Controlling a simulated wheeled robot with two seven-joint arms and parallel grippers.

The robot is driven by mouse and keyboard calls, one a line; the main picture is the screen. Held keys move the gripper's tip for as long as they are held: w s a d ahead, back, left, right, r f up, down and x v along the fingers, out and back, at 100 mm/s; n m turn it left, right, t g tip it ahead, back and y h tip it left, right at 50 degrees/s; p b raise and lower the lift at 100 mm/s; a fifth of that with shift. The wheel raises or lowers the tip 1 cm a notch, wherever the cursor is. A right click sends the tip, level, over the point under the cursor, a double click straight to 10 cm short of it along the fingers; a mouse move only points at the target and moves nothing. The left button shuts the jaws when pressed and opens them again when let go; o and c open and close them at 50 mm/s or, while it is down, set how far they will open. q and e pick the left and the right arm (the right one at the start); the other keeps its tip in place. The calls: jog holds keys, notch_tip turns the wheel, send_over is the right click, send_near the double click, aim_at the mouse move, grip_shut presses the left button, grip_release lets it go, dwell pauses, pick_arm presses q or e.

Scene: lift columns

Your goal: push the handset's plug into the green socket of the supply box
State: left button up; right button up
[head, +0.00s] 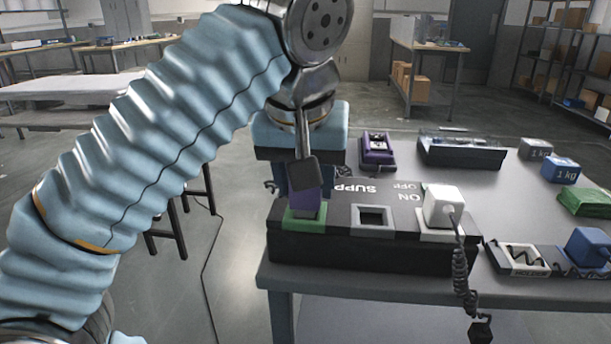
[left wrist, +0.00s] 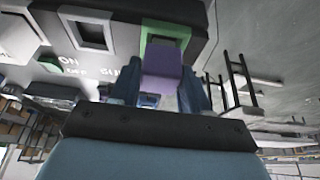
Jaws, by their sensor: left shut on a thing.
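The supply box (head: 375,252) is a long black block at the table's near left corner, marked SUPPLY and ON/OFF. The green socket (head: 290,224) is at its left end. The purple plug (head: 305,199) stands at the green socket, its lower end within the frame. I cannot tell how deep it sits. My left gripper (head: 304,175) is shut on the plug from above. The left wrist view shows the plug (left wrist: 161,72) between both fingers, against the green frame (left wrist: 166,32). A purple device (head: 377,151), possibly the handset, lies behind the box. My right gripper is not in view.
A grey-framed socket (head: 372,217) in the box's middle is empty. A white plug (head: 443,207) stands at the right socket, with a dark coiled cord (head: 464,275) hanging over the table edge. A black tray (head: 460,152), weights (head: 561,170) and a blue plug (head: 590,246) lie further right.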

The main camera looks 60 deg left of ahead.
pick_arm(q)
jog(key=shift+f+b, duration=0.35)
jog(key=shift+f, duration=0.15)
jog(key=o, duration=1)
jog(key=shift+o, duration=0.7)
jog(key=shift+o, duration=0.6)
